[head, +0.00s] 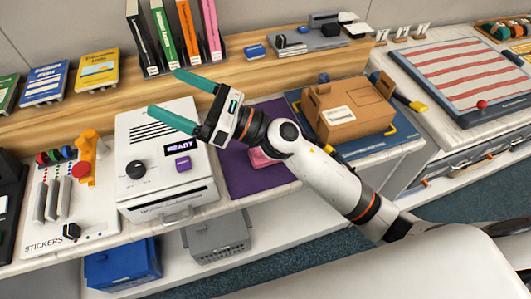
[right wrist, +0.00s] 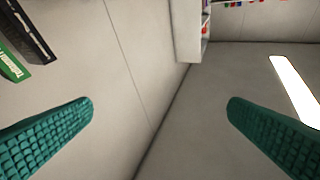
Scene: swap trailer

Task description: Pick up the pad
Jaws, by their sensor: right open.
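No thing in view is clearly marked as the pad. A small pink item (head: 262,158) lies on a purple mat (head: 243,181) in the middle of the counter, partly hidden by my right arm; I cannot tell if it is the pad. My right gripper (head: 163,91) is open, its teal fingers spread above the back of the white machine, left of the pink item and apart from it. In the right wrist view the open gripper (right wrist: 161,103) has nothing between its fingers, with only grey wall behind. My left gripper is not in view.
A white machine reading READY (head: 160,172) stands left of the mat. A cardboard box (head: 348,112) sits on a blue mat to the right. A sticker board (head: 65,205) lies at left. Upright books (head: 165,35) stand on the wooden shelf. Blue (head: 122,265) and grey (head: 218,238) bins sit below.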

